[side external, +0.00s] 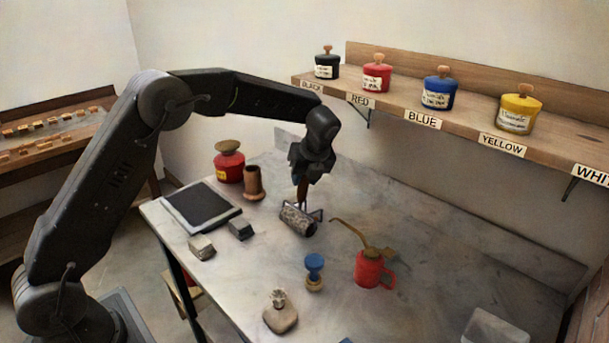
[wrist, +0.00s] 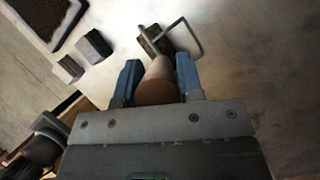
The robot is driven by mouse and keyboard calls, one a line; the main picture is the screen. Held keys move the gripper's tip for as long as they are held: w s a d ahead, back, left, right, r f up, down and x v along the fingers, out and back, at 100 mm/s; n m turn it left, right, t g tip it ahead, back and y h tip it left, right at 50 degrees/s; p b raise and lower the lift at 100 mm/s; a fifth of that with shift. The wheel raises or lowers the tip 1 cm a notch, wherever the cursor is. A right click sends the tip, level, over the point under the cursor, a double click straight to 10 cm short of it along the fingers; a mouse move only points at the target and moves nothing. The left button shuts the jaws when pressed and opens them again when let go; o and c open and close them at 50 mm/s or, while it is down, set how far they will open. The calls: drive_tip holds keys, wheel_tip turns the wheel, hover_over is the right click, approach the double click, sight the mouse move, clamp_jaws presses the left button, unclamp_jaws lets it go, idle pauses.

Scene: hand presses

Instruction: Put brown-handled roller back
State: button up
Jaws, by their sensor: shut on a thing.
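The brown-handled roller (side external: 297,221) has a dark speckled drum on a metal frame. Its brown handle (side external: 302,188) points up into my gripper (side external: 303,176) in the side view. My gripper is shut on this handle. In the wrist view, the brown handle (wrist: 158,82) sits between the two blue fingers of my gripper (wrist: 157,75), and the metal frame (wrist: 180,38) shows beyond it. The drum is close to the table top; I cannot tell whether it touches.
On the table (side external: 265,265) stand a dark slab tray (side external: 201,206), small grey blocks (side external: 240,229), a red-and-brass can (side external: 229,162), a brown cup (side external: 253,183), a red oil can (side external: 369,270), a blue-topped stamp (side external: 314,270) and a stone-like lump (side external: 280,315). Ink jars line the labelled shelf (side external: 451,127).

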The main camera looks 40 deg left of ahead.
drive_tip(key=o, duration=1.7)
drive_tip(key=shift+c, duration=0.2)
drive_tip(key=shift+r, duration=0.1)
